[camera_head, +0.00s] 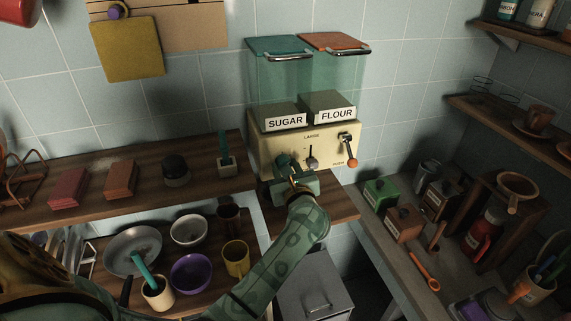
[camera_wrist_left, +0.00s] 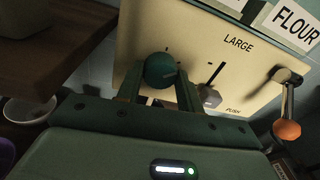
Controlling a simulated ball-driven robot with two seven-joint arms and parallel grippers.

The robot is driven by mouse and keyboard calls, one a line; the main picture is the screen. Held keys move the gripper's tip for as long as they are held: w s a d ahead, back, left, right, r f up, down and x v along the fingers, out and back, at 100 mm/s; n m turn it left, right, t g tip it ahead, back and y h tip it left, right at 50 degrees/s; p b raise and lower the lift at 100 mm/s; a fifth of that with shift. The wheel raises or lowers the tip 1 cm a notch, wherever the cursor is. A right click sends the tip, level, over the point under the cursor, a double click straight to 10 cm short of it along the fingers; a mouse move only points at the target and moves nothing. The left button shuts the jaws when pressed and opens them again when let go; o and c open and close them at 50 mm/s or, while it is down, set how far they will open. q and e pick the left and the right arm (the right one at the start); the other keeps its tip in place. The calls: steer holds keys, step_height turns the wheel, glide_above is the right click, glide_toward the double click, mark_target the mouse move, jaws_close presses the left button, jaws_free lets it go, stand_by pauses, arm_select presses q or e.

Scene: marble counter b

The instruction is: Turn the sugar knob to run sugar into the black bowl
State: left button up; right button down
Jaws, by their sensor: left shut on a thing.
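The cream dispenser (camera_head: 262,152) stands on the wooden shelf against the tiled wall, with a SUGAR bin (camera_head: 285,118) and a FLOUR bin (camera_head: 335,112) on top. The round dark teal sugar knob (camera_wrist_left: 160,68) is on its front, under the sugar side. My left gripper (camera_head: 290,174) is at the dispenser front. In the left wrist view its fingers (camera_wrist_left: 160,88) are shut around the knob, one on each side. I cannot make out a black bowl; the place under the spout is hidden by my gripper and arm. My right gripper is not in view.
An orange-tipped lever (camera_head: 351,155) and a small grey selector (camera_head: 312,160) sit right of the knob. White (camera_head: 188,229) and purple (camera_head: 191,272) bowls and a yellow mug (camera_head: 237,258) stand on the lower shelf. Canisters (camera_head: 380,195) crowd the right counter.

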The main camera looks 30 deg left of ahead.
arm_select(q)
steer(key=shift+m+p, duration=0.45)
steer(key=shift+m, duration=0.25)
steer(key=o, duration=1)
